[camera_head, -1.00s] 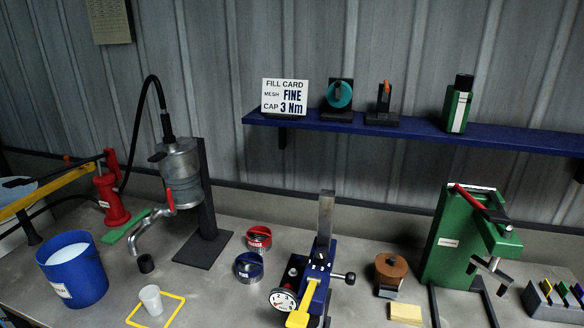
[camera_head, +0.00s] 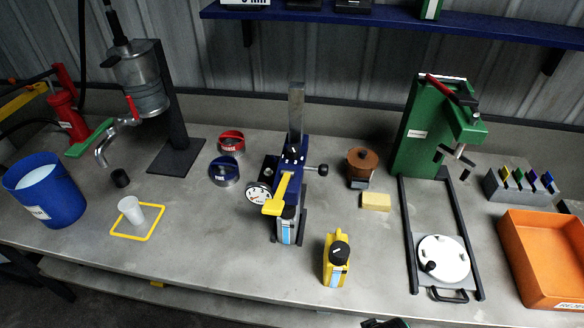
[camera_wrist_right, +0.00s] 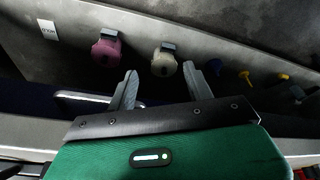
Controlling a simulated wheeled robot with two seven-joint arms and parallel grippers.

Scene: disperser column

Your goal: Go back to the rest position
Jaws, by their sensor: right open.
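In the right wrist view my right gripper (camera_wrist_right: 160,88) has its two grey fingers spread apart, with nothing between them. Its green and black body fills the lower part of that view. At the bottom edge of the head view a small dark and green piece (camera_head: 385,323) shows, perhaps part of my right arm; its fingers are not visible there. My left gripper is not in the head view.
On the grey bench (camera_head: 300,230) stand a blue bucket (camera_head: 62,205), a white cup (camera_head: 131,210), a blue press with gauge (camera_head: 290,180), a yellow device (camera_head: 336,260), a green press (camera_head: 425,130) and an orange tray (camera_head: 530,268). A blue shelf (camera_head: 330,15) runs behind.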

